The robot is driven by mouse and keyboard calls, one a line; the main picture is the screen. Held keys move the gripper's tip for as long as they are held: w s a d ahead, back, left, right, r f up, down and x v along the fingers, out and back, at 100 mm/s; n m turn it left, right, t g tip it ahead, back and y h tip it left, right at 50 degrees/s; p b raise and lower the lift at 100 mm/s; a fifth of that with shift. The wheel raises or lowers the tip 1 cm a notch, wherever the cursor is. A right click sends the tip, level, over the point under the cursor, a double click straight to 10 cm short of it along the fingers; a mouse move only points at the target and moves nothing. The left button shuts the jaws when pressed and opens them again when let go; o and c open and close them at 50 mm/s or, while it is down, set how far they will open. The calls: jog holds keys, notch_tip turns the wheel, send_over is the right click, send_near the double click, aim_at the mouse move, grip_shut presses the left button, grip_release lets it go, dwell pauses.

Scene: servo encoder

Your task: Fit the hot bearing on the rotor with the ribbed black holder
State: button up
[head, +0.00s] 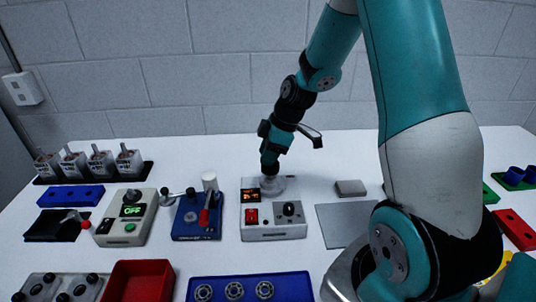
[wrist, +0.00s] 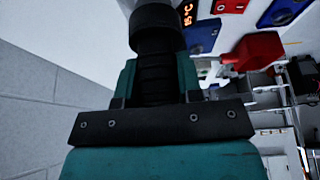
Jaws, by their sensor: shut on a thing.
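My gripper (head: 271,150) is over the back left of a grey heater box (head: 273,232). In the wrist view its teal jaws (wrist: 155,85) are shut on the ribbed black holder (wrist: 157,75), whose wider round black end (wrist: 157,28) points away from the jaws. In the head view the holder's dark lower end (head: 270,168) is at or just above the pale round part of the heater (head: 278,186). I cannot tell whether they touch. No bearing shows at the holder's end. Several ring bearings (head: 235,290) lie in a blue tray (head: 290,278) at the front.
The heater carries a lit orange display (head: 250,196), a red switch (head: 251,216) and a knob. A grey plate (head: 345,224) lies right. Shafted grey parts (head: 101,160) stand back left.

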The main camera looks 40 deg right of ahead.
jog(key=shift+r+p, duration=0.95)
jog(key=shift+r, duration=0.65)
